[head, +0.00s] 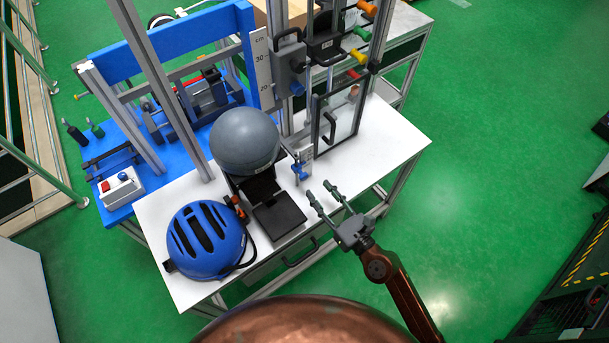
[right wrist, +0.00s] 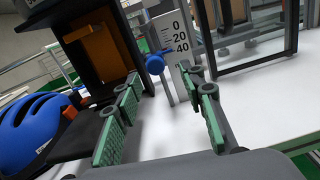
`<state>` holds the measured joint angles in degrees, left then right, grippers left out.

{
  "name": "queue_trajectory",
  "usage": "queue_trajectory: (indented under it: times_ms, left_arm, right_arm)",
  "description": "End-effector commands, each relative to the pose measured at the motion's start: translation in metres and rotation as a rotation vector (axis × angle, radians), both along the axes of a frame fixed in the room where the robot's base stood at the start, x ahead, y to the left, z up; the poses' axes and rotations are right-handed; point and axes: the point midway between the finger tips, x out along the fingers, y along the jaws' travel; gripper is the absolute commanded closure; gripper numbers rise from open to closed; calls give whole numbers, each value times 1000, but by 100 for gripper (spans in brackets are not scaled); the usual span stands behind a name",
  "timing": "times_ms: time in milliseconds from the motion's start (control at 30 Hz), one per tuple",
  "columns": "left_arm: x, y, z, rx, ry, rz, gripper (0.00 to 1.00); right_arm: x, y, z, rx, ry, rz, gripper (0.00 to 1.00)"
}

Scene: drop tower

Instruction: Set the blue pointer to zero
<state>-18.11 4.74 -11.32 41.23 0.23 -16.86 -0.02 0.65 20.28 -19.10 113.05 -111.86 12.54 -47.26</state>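The blue pointer (right wrist: 155,64) is a round blue knob at the left edge of a small white scale (right wrist: 180,50) marked 0, 20 and 40 from the top. In the right wrist view the knob appears a little below the 40 mark; its exact reading cannot be told. In the head view the pointer (head: 299,171) shows small on the upright scale beside the grey ball's stand. My right gripper (head: 319,189) is open and empty, to the right of the pointer and apart from it. In the right wrist view its green-padded fingers point toward the scale. My left gripper is not in view.
A blue helmet (head: 205,240) and a grey ball (head: 244,140) on a black stand are left of the scale. The white tabletop (head: 393,145) is clear at right.

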Motion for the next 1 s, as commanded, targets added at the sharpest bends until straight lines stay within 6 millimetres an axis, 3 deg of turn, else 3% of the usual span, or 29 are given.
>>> queue_trajectory:
  times_ms: [167, 600, 1000]
  left_arm:
    - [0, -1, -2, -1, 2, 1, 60]
    - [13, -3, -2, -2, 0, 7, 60]
    - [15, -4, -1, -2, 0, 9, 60]
  right_arm:
    - [6, 14, 2, -60, -40, 19, 63]
    - [55, 49, 0, -57, -35, 18, 63]
    - [60, 53, 0, -57, -34, 18, 64]
